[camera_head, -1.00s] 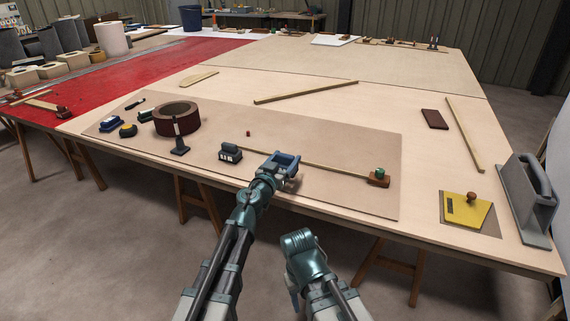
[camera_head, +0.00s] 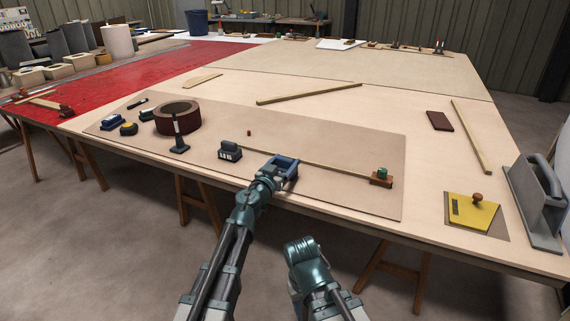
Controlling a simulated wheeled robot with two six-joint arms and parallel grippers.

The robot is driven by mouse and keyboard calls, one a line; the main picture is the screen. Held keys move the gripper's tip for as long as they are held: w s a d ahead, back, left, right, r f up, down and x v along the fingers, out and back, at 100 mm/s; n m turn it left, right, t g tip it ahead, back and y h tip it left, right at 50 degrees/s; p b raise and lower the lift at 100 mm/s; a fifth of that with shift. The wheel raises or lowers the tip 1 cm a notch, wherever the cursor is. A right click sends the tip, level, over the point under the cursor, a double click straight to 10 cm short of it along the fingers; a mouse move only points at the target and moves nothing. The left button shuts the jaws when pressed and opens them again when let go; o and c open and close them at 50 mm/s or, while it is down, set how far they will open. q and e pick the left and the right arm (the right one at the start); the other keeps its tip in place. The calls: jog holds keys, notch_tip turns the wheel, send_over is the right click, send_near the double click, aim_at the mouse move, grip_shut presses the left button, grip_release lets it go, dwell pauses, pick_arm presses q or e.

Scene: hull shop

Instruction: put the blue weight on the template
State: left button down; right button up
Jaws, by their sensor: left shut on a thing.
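My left gripper (camera_head: 284,167) is shut on a blue weight (camera_head: 288,161) near the front edge of the table, over the brown sheet. The gripper hides much of the weight. The yellow template (camera_head: 472,214) lies on a small brown board at the right front of the table, with a brown knob on it. The template is well to the right of my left gripper, apart from it. My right gripper (camera_head: 300,287) is low, in front of the table edge; its fingers are not clear.
A grey weight (camera_head: 230,151) stands just left of my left gripper. A large grey handled tool (camera_head: 540,205) stands right of the template. A dark red ring (camera_head: 178,117) is at left.

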pick_arm(q)
grip_release()
jog(key=shift+f, duration=0.1)
jog(key=v, duration=1.3)
jog(key=shift+s+f, duration=0.2)
jog(key=shift+s, duration=0.2)
